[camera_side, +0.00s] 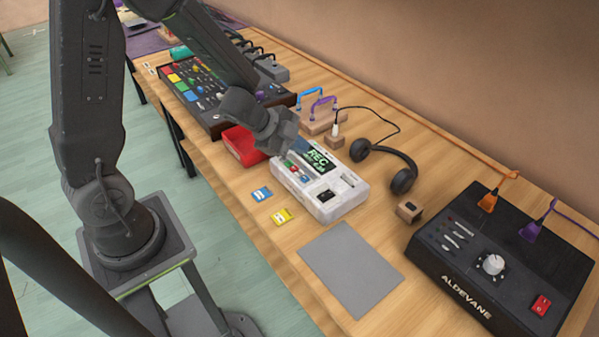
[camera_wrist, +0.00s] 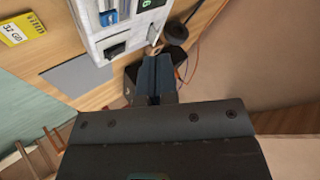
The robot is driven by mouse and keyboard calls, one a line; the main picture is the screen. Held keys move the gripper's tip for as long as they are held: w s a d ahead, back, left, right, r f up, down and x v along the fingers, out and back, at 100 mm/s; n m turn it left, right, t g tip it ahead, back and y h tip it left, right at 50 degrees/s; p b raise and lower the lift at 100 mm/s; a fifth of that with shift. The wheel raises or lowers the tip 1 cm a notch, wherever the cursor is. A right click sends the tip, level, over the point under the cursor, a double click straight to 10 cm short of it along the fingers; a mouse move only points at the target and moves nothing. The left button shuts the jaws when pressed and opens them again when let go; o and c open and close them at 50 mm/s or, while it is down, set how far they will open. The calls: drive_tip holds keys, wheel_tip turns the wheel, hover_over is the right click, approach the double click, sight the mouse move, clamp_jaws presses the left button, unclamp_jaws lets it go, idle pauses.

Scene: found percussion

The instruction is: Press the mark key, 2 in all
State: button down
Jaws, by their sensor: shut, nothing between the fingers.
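The white recorder (camera_side: 333,208) sits on the wooden table, with a tilted screen reading REC (camera_side: 320,160). Small coloured keys (camera_side: 297,171) and a black switch-like part (camera_side: 326,196) are on its top. I cannot read which key is the mark key. My gripper (camera_side: 293,146) is shut and empty, above the recorder's back left edge by the screen, and apart from the keys as far as I can see. In the wrist view the closed fingers (camera_wrist: 157,62) show beside the white recorder (camera_wrist: 100,42), whose black part (camera_wrist: 115,50) and blue keys (camera_wrist: 108,18) are partly in view.
A red tray (camera_side: 243,146) and a mixer (camera_side: 195,85) stand to the left. Blue (camera_side: 261,194) and yellow (camera_side: 282,216) cards and a grey mat (camera_side: 350,270) lie in front. Headphones (camera_side: 403,180), a wooden block (camera_side: 409,211) and the black Aldevane box (camera_side: 510,260) are to the right.

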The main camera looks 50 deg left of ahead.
sight(299, 175)
idle(0.7)
wheel_tip(299, 175, up, 4)
drive_tip(key=shift+f, duration=0.1)
idle(0.4)
drive_tip(key=shift+f, duration=4.45)
drive_tip(key=shift+f, duration=0.4)
